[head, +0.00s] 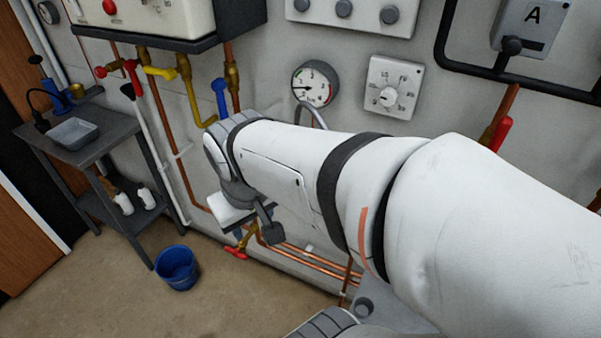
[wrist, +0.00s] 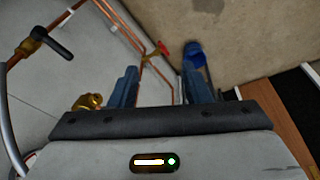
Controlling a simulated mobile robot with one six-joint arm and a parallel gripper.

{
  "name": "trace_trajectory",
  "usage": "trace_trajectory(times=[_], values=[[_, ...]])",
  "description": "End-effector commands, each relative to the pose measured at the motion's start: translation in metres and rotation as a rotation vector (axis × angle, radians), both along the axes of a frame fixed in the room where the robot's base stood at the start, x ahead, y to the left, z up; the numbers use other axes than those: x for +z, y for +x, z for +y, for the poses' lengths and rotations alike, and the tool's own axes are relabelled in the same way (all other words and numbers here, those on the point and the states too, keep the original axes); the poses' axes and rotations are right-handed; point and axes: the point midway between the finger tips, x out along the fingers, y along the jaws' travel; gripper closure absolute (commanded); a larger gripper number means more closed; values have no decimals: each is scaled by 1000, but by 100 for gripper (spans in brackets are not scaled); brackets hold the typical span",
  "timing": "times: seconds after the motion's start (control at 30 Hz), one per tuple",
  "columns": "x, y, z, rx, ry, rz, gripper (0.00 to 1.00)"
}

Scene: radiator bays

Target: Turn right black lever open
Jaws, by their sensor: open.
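A black lever (wrist: 55,43) sits on a brass valve body (wrist: 31,44) on a copper pipe in the upper left of the wrist view. It slants across the wall side and is apart from my gripper. My gripper (wrist: 160,88) shows two blue-grey fingers spread wide with nothing between them. The lever lies to the left of both fingers. In the head view my arm covers much of the wall, and I cannot make out this lever there. Whether it is the right one of a pair cannot be told.
A red-handled valve (head: 238,251) sits low on the copper pipes. A blue bucket (head: 177,267) stands on the floor beside a grey trolley (head: 95,145). A pressure gauge (head: 315,84) and a white dial box (head: 394,88) are on the wall above my arm.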

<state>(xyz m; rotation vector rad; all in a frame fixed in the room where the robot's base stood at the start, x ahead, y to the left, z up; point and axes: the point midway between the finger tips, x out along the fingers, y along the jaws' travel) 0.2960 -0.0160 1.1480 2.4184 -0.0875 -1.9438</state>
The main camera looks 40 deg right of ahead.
Motion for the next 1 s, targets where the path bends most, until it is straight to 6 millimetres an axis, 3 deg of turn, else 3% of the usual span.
trace_trajectory(times=[0.03, 0.2, 0.37, 0.6, 0.8, 1.0], values=[[-19, 2, -11, -25, -35, 59, 57], [-70, 6, -59, -143, -245, 284, 57], [-108, 16, -108, -241, -497, 454, 57], [-158, 48, -173, -317, -916, 574, 57], [-191, 80, -205, -313, -1187, 549, 57], [-206, 96, -218, -296, -1304, 508, 57]])
